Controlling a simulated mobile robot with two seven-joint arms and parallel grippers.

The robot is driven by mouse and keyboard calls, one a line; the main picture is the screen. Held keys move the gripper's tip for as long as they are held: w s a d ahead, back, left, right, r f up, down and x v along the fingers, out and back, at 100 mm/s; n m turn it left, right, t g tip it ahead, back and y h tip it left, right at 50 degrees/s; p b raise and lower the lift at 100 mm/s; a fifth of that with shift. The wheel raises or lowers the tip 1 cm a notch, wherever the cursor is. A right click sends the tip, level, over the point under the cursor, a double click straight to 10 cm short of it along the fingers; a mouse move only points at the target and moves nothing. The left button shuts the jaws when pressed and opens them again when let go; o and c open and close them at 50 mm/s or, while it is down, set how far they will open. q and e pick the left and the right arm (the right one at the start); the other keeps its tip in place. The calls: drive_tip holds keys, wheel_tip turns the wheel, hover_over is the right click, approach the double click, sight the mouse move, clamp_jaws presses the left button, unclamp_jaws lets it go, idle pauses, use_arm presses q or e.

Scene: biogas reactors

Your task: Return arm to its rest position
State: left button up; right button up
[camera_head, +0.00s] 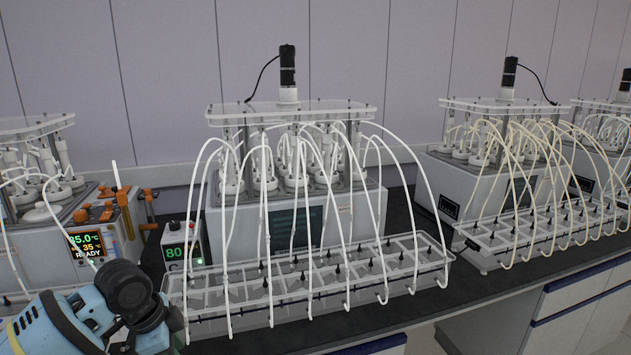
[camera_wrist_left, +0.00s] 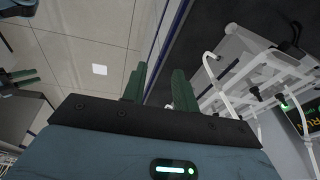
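My left arm comes in at the bottom left of the head view, blue with a black joint; its fingertips are not visible there. In the left wrist view my left gripper (camera_wrist_left: 160,85) shows two dark green fingers standing apart with a gap between them. It is open, and I see nothing held. Dark green finger-like shapes (camera_wrist_left: 22,82) at the left edge of the wrist view look like my right gripper; they are too small to tell open from shut. The right arm is not in the head view.
A reactor unit (camera_head: 288,115) stands mid-bench, with a clear rack (camera_head: 440,262) of white tubes in front, close to my left arm. A small display box (camera_head: 180,248) and an orange-fitted water bath (camera_head: 122,215) stand left. Another reactor (camera_head: 505,105) stands right. The bench edge (camera_head: 480,300) is bare.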

use_arm(q)
drive_tip(key=s+d+f+n+t+h, duration=0.25)
drive_tip(key=s+d+f, duration=0.2)
drive_tip(key=f, duration=0.45)
drive_tip(key=s+d+f+n+t+h, duration=0.1)
drive_tip(key=s+d+f+n, duration=0.25)
drive_tip(key=d+f, duration=0.4)
drive_tip(key=s+a+f+n+t+y, duration=0.2)
drive_tip(key=s+f, duration=0.2)
drive_tip(key=s, duration=0.6)
drive_tip(key=s+a+f+n+t+y, duration=0.1)
drive_tip(key=s+f, duration=0.4)
drive_tip(key=s, duration=0.5)
drive_tip(key=shift+a+n+t+y, duration=0.35)
drive_tip(key=shift+a+n+t, duration=0.1)
drive_tip(key=shift+a+n, duration=0.65)
drive_tip(key=shift+s, duration=0.1)
